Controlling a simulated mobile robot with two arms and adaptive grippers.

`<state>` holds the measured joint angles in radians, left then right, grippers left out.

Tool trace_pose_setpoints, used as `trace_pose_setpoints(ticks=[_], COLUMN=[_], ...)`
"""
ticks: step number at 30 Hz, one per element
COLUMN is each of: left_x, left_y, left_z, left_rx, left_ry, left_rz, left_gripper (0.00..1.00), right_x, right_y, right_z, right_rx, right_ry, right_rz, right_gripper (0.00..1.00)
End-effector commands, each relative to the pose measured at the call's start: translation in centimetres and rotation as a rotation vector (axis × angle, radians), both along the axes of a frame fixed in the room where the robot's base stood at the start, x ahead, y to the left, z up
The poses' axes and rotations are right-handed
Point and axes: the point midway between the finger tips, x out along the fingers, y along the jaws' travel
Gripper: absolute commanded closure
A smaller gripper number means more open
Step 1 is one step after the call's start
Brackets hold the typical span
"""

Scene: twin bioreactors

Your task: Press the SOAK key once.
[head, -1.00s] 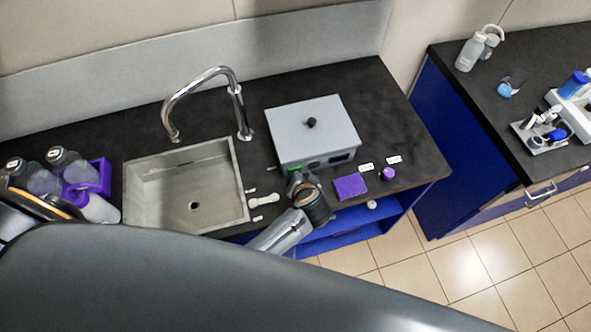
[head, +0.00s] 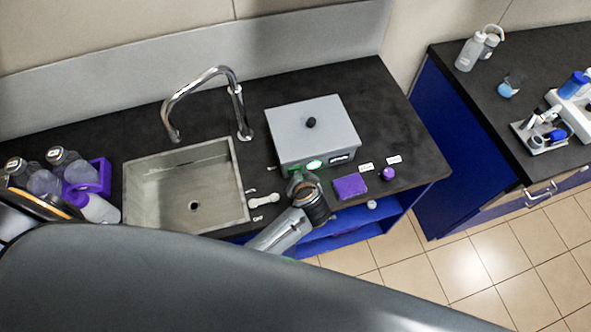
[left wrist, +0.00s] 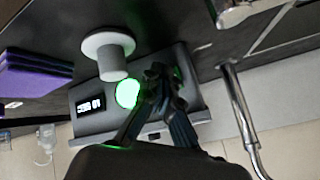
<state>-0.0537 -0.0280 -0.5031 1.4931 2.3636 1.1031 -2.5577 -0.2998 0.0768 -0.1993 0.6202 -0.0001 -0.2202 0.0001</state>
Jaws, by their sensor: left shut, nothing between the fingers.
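A grey box-shaped device (head: 312,128) with a lidded top and black knob stands on the dark counter. Its front panel has a bright green lit round key (head: 315,164) and a lit display (head: 342,157). The lit key (left wrist: 128,93) and display (left wrist: 88,106) also show in the left wrist view; the key's lettering is unreadable. My left gripper (head: 297,178) is just in front of the panel. In the left wrist view its shut, empty fingers (left wrist: 160,78) are beside the lit key and cover part of the panel; contact cannot be told. My right gripper is not in view.
A purple block (head: 350,187) and purple knob (head: 388,173) are to the right. A tall tap (head: 238,105) stands behind the sink.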

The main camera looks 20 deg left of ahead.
Motion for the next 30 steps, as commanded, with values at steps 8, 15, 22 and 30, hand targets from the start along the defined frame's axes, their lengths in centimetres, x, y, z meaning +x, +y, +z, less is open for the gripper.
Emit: trace_pose_setpoints(ticks=[8,15,22,30], left_x=[-1.1,-1.1,-2.0,-4.3], left_y=[-0.7,-0.7,-1.4,-2.9], left_z=[0.0,0.0,-0.1,-0.1], left_rx=[-0.001,-0.001,-0.002,-0.002], left_ry=[0.001,0.001,0.002,0.003], left_rz=[0.001,0.001,0.0,0.0], left_gripper=[1.0,1.0,1.0,1.0], right_x=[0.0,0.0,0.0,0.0], right_y=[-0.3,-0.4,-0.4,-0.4], right_z=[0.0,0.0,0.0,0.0], right_rx=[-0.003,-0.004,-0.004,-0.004], right_ry=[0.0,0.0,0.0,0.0], right_rz=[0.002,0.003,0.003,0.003], right_gripper=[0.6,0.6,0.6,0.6])
